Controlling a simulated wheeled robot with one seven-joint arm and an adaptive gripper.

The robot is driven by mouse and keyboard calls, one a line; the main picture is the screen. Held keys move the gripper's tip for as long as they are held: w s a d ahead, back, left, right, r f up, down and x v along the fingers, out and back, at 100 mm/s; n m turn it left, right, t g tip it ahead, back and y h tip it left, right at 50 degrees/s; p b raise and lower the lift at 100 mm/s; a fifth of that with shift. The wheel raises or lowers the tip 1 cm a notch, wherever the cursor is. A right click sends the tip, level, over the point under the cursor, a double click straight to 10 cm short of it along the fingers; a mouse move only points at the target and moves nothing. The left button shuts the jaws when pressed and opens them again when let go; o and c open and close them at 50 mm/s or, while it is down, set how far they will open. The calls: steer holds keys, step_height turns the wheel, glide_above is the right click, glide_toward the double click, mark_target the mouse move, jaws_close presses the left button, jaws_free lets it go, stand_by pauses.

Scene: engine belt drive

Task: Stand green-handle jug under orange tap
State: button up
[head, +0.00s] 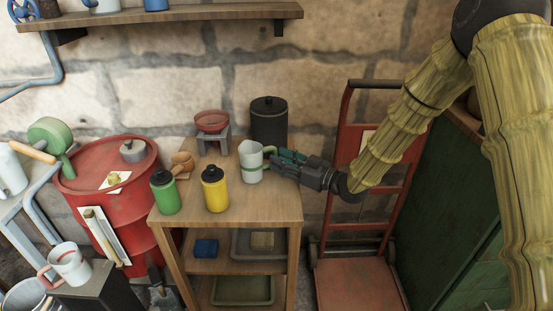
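My gripper (277,162) reaches in from the right at the handle. Its fingers overlap the handle in the picture, and I cannot tell whether they are closed around it. I see no orange tap in this view.
The wooden cabinet (280,208) also bears a green bottle (165,195), a yellow bottle (215,192), a dark canister (269,122) and a red bowl on a stand (211,122). A red-handled jug (69,264) stands lower left. A red hand truck (360,280) is right.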

steer(key=v, duration=0.9)
steer(key=shift+s+d, duration=0.15)
stand_by(1.0)
